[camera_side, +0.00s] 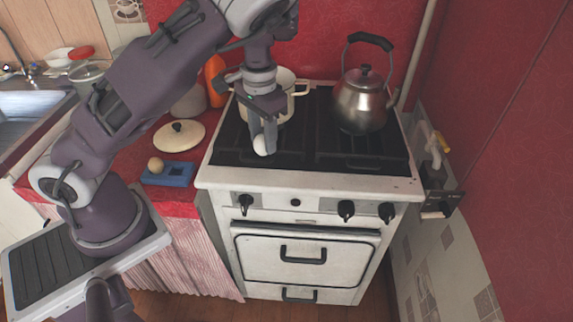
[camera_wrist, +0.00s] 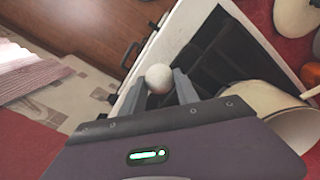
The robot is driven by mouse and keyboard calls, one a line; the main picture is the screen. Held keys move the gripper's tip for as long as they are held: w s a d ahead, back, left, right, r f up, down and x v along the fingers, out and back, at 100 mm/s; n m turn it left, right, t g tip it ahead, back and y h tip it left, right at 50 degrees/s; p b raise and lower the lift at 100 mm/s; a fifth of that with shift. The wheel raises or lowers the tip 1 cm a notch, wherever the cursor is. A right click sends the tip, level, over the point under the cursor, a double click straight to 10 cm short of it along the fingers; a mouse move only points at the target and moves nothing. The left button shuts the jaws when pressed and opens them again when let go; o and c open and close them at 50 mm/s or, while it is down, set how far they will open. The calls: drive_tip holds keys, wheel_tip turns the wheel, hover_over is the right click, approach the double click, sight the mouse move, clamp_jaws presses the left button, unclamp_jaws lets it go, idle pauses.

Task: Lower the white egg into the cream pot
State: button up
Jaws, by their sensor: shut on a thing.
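A white egg (camera_side: 261,146) is held between the fingertips of my gripper (camera_side: 264,135), above the front left part of the stove. The egg also shows in the wrist view (camera_wrist: 158,78), between the two fingers, which are shut on it. The cream pot (camera_side: 297,92) stands on the back left of the stove, partly hidden behind my gripper in the side view. In the wrist view the pot (camera_wrist: 285,125) is at the lower right, with no lid on it, and the egg is apart from it. The inside bottom of the pot is hidden.
A steel kettle (camera_side: 362,100) stands on the right of the stove (camera_side: 300,180). A cream lid (camera_side: 180,136) and a blue holder (camera_side: 168,174) with another egg (camera_side: 156,165) lie on the red counter to the left. An orange bottle (camera_side: 215,78) stands behind.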

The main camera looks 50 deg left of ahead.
drive_tip(key=shift+w+d+r, duration=0.15)
drive_tip(key=shift+d+r, duration=0.05)
drive_tip(key=shift+d, duration=0.75)
drive_tip(key=w+a+r, duration=0.5)
drive_tip(key=w+a, duration=0.2)
drive_tip(key=a, duration=0.3)
drive_tip(key=w+a+r, duration=0.6)
drive_tip(key=w+a, duration=0.1)
drive_tip(key=a, duration=0.3)
drive_tip(key=shift+w+a+r, duration=0.25)
drive_tip(key=shift+r, duration=0.05)
wheel_tip(320, 180, down, 10)
drive_tip(key=shift+f, duration=0.2)
idle(0.7)
